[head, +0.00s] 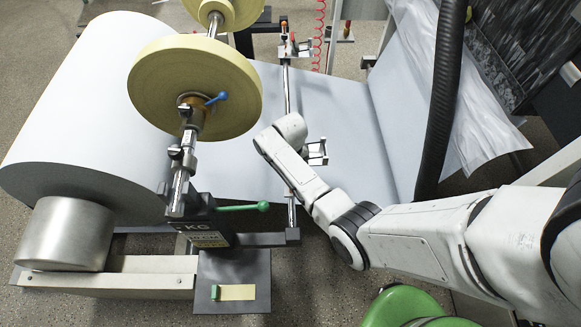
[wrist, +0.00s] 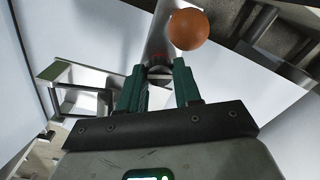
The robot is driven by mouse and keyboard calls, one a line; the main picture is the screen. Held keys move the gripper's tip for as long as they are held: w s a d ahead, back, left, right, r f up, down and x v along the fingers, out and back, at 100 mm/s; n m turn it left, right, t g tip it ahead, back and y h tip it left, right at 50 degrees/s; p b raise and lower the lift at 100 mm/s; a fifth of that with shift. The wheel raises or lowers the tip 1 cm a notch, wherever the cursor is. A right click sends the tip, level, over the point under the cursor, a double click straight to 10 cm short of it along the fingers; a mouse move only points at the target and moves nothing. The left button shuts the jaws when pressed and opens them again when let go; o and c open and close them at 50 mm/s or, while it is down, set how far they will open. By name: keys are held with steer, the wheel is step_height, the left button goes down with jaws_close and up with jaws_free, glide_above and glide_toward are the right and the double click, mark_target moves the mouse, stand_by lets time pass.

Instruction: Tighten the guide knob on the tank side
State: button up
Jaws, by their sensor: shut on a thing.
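In the head view, my white wrist covers the gripper and the knob. A metal guide bracket (head: 316,152) shows just right of my wrist, on the thin cross rod (head: 291,217).
A large paper roll (head: 75,95) and a yellow tape roll (head: 195,88) lie to the left. A green lever (head: 243,207) sticks out near the rod's near end. Another guide (head: 291,45) sits at the far end. A black hose (head: 440,100) hangs right of my wrist.

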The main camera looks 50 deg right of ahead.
steer(key=m, duration=0.4)
steer(key=shift+m+p, duration=0.4)
stand_by(0.4)
steer(key=o, duration=0.8)
steer(key=shift+c, duration=0.2)
step_height(320, 180, up, 11)
steer(key=shift+p, duration=0.4)
steer(key=shift+f, duration=0.1)
